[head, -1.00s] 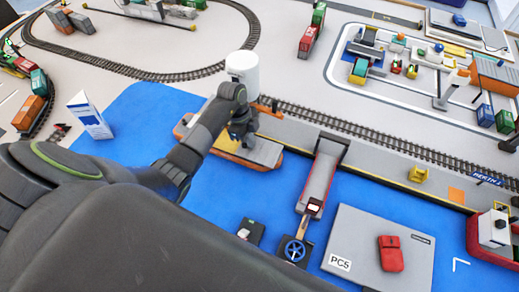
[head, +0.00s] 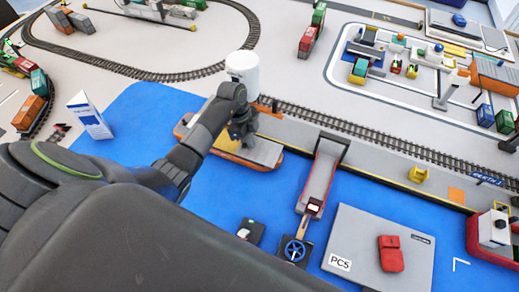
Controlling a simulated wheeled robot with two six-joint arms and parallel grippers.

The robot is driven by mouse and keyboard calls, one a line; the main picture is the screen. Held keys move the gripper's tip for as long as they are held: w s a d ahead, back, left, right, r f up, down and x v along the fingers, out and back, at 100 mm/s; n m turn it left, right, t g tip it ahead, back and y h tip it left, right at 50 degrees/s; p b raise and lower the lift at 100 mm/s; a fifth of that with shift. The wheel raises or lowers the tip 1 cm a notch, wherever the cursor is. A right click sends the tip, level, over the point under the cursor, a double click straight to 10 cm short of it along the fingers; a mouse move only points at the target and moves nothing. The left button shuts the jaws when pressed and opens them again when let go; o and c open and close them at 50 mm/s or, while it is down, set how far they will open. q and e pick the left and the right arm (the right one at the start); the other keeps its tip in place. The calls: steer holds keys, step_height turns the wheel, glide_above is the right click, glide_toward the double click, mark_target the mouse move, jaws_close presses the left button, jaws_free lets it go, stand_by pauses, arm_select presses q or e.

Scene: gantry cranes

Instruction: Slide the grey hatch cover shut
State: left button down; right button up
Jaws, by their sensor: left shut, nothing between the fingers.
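The orange ship (head: 266,165) lies on the blue water area beside the quay. A flat light grey panel (head: 262,151) on its deck looks like the hatch cover; my gripper and arm hide the deck to its left, so I cannot tell how far it is shut. My left gripper (head: 243,140) is shut and empty, pointing down over the ship at the panel's left end. I cannot tell whether it touches the panel. My right gripper is not in view.
A white cylinder (head: 242,67) stands right behind my left gripper. A rail track (head: 350,128) runs along the quay. A red and grey ramp-like structure (head: 318,180), a blue handwheel (head: 294,250) and a grey plate with a red block (head: 391,254) are to the right.

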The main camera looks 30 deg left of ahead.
arm_select(q)
steer(key=shift+a, duration=0.1)
steer(key=shift+s+a, duration=0.2)
steer(key=shift+a, duration=2.7)
steer(key=shift+s+a+b, duration=0.15)
steer(key=shift+a+b, duration=0.55)
steer(key=shift+a, duration=2.4)
steer(key=shift+d+r, duration=0.1)
steer(key=shift+d, duration=0.05)
steer(key=shift+d+r+p, duration=0.15)
steer(key=shift+d+p, duration=0.35)
steer(key=shift+p, duration=0.05)
steer(key=d+p+v, duration=0.2)
steer(key=p+v, duration=0.7)
steer(key=shift+r, duration=0.65)
steer(key=shift+d, duration=0.1)
